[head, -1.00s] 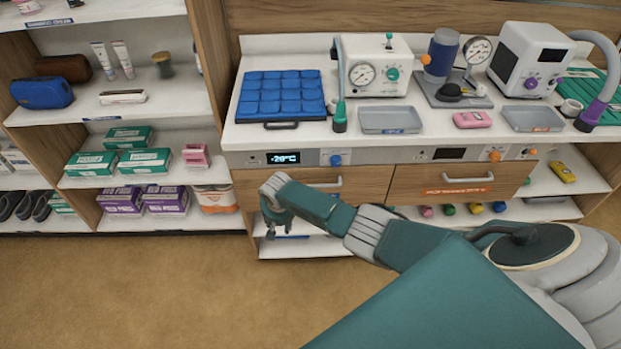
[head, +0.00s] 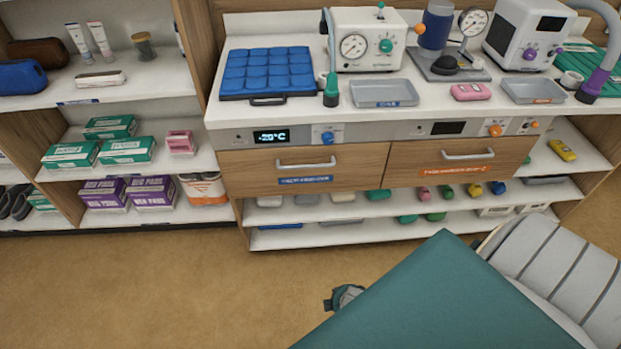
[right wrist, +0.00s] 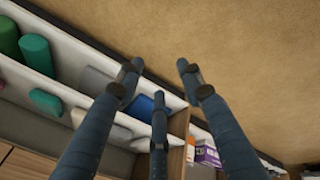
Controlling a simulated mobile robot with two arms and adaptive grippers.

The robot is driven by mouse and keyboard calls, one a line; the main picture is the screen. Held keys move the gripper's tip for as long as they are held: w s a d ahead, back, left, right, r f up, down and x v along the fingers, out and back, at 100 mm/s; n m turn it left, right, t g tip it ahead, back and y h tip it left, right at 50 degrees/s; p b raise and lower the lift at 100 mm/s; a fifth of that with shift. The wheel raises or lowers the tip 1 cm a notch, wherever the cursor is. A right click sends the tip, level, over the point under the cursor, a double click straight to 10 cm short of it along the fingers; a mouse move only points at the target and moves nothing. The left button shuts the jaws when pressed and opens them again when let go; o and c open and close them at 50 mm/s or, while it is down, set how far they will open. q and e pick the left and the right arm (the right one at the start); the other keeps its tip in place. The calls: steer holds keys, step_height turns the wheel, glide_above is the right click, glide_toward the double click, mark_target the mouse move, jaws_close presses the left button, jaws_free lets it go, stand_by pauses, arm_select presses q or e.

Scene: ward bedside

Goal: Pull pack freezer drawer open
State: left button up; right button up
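The pack freezer drawer (head: 240,178) is the left wooden drawer, below the -20°C display (head: 271,136). It is closed, flush with the cabinet front. Its silver bar handle (head: 305,165) is unobstructed in the head view, with a blue label (head: 305,181) below. My right gripper (right wrist: 158,88) is open and empty in the right wrist view, its three fingers spread apart beside the lower shelves. In the head view, only a small dark piece at my right arm's end (head: 343,298) shows, low over the floor and apart from the handle. My left gripper is out of view.
A second closed drawer (head: 460,171) with an orange label is to the right. Open shelves (head: 330,232) with coloured items lie below both drawers. A blue pack tray (head: 267,75) stands on the counter. The floor (head: 150,290) before the cabinet is clear at left.

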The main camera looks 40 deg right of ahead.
steer(key=w+d+r+n+t+h+b, duration=0.1)
steer(key=w+d+r+n+t+b, duration=0.2)
steer(key=w, duration=0.7)
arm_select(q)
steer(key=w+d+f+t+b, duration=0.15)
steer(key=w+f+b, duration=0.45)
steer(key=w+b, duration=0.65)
arm_select(e)
steer(key=n+t+h+b, duration=0.2)
steer(key=t+h+b, duration=0.25)
steer(key=t, duration=0.25)
glide_toward(310, 166)
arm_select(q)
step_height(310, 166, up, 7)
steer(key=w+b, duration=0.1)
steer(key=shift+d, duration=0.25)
arm_select(e)
steer(key=x, duration=0.8)
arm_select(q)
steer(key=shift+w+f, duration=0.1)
arm_select(e)
jaws_close()
